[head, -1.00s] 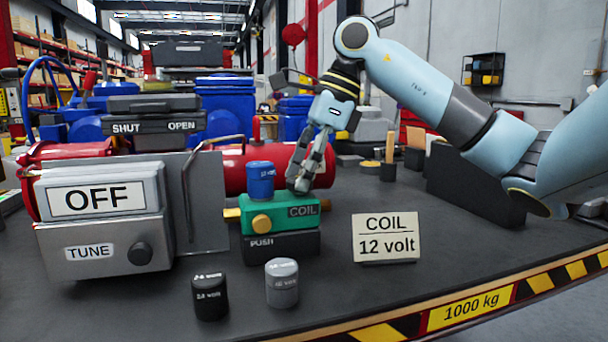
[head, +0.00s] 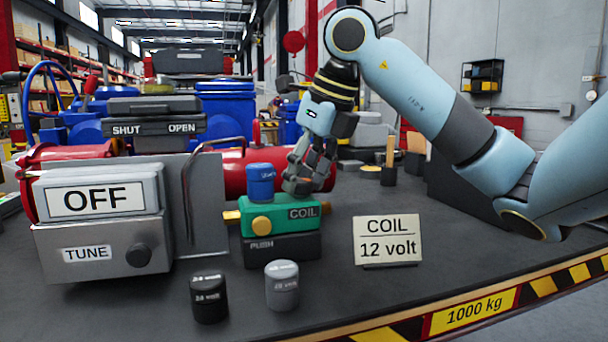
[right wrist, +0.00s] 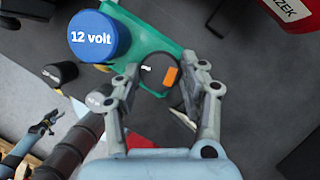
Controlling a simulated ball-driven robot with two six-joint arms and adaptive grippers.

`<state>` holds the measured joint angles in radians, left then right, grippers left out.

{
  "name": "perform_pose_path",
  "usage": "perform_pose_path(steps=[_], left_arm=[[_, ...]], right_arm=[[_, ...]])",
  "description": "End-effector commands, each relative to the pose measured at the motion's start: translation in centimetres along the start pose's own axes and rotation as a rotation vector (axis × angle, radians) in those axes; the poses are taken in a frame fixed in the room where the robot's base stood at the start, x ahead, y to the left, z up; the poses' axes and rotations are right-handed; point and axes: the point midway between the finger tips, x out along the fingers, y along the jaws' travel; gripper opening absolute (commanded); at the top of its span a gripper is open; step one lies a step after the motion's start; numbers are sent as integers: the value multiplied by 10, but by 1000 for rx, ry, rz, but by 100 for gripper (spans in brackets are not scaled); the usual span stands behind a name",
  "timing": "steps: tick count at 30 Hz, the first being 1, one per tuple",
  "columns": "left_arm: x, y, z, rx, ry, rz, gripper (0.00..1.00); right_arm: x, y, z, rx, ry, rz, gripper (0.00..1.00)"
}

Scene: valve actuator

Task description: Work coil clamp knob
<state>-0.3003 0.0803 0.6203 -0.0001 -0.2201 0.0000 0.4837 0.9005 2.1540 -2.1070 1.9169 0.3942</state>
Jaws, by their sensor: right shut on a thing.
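The green coil block (head: 282,220), marked COIL, sits on a black PUSH base (head: 283,247) with a blue coil (head: 261,180) standing in its top. In the right wrist view the coil (right wrist: 93,38) reads 12 volt. My right gripper (head: 298,186) points down at the right end of the block's top. In the wrist view its fingers (right wrist: 165,78) straddle a dark round clamp knob (right wrist: 152,80) with an orange mark, partly hidden. The gripper is shut on this knob.
A black coil (head: 209,300) and a grey coil (head: 282,286) stand in front of the block. A COIL 12 volt sign (head: 388,240) stands to the right. The OFF/TUNE box (head: 103,220) and an upright metal plate (head: 207,205) are left.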

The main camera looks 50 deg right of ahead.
Motion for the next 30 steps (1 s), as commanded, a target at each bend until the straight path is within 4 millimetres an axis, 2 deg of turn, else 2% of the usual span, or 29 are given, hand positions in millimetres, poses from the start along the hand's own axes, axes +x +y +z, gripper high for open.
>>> perform_pose_path(steps=[19,20,21,25,30], left_arm=[[0,0,0,0,1,0,40],[0,0,0,0,1,0,40],[0,0,0,0,1,0,40],[0,0,0,0,1,0,40],[0,0,0,0,0,0,40]], right_arm=[[0,0,0,50,-1,-22,10],[0,0,0,50,-1,-22,43],[0,0,0,50,-1,-22,48],[0,0,0,50,-1,-22,65],[0,0,0,49,0,-21,65]])
